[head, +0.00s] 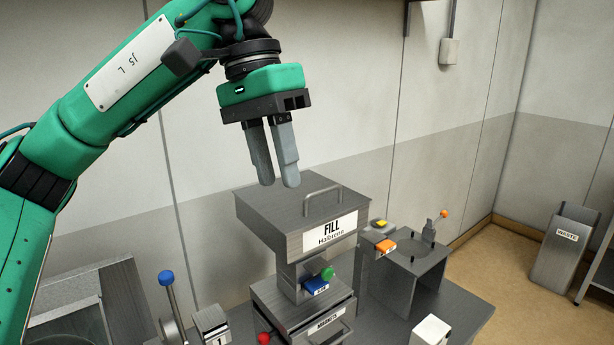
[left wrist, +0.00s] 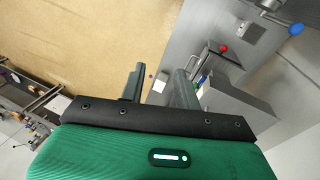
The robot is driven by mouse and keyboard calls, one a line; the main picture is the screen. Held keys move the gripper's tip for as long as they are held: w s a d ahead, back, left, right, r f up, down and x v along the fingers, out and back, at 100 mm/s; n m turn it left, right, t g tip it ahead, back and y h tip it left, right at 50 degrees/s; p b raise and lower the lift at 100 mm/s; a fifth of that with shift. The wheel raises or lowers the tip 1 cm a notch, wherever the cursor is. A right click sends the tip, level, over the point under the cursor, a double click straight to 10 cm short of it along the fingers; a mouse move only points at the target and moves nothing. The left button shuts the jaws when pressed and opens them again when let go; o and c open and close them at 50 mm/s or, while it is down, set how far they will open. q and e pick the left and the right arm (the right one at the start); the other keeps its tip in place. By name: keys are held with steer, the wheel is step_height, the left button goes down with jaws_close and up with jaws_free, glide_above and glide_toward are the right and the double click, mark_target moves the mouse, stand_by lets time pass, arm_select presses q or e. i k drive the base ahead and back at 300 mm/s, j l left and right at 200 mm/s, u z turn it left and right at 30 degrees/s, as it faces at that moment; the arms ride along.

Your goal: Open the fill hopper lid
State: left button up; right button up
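The fill hopper (head: 285,240) is a grey metal box with a white "FILL" label on its front. Its flat lid (head: 275,205) lies closed on top, with a thin bar handle (head: 322,192) near the right side. My left gripper (head: 279,185) points down above the back left part of the lid. Its two grey fingers are a little apart with nothing between them. They also show apart in the left wrist view (left wrist: 160,82). The gripper is to the left of the handle and appears clear of it. My right gripper is in neither view.
A drawer labelled "MAGNETS" (head: 325,325) is below the hopper. A blue-knobbed lever (head: 168,285) stands to the left. A waste bin (head: 562,250) stands on the floor at far right.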

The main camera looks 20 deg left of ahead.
mark_target(317, 198)
steer(key=i, duration=1)
